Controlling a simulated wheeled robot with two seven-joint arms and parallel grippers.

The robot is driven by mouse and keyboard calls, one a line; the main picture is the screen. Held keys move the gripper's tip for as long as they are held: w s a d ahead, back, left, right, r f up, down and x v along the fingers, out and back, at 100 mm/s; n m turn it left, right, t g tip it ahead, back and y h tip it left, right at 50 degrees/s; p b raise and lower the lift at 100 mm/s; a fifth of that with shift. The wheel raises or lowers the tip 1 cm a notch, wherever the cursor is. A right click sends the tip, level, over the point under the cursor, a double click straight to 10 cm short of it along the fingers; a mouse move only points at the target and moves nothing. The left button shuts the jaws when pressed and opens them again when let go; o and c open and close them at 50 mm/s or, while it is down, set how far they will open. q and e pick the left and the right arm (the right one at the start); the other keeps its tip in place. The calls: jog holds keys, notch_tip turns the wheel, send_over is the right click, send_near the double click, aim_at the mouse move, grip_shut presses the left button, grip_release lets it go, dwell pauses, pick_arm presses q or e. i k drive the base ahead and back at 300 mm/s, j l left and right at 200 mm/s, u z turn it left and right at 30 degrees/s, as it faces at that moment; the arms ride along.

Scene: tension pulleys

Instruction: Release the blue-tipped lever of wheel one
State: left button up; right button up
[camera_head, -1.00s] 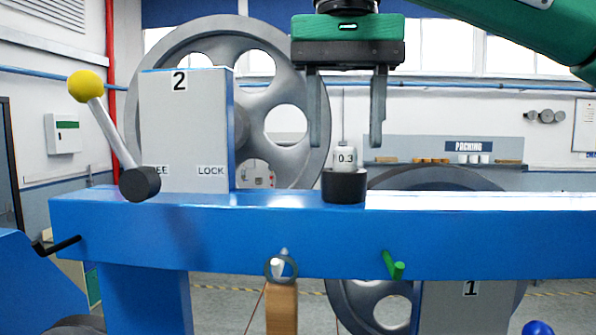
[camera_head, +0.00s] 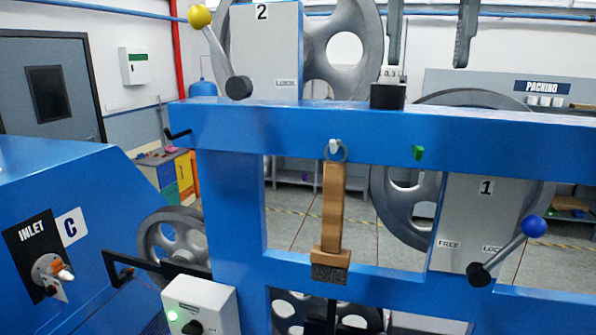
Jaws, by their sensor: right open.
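The blue-tipped lever (camera_head: 507,252) sits on the grey block of wheel one at the lower right. Its blue ball (camera_head: 534,226) points up and right, on the side of the LOCK mark, and its black hub (camera_head: 481,274) is at the block's lower edge. Wheel one (camera_head: 405,200) is grey and partly hidden behind the block marked 1 (camera_head: 480,205) and the blue beam. My right gripper (camera_head: 427,58) is at the top edge, its two fingers apart and empty, above the beam and well away from the lever. My left gripper is not in view.
A yellow-tipped lever (camera_head: 218,50) stands at wheel two's block. A control box (camera_head: 200,305) with a green light is at the bottom.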

aim_at(478, 274)
jog(key=k, duration=1.2)
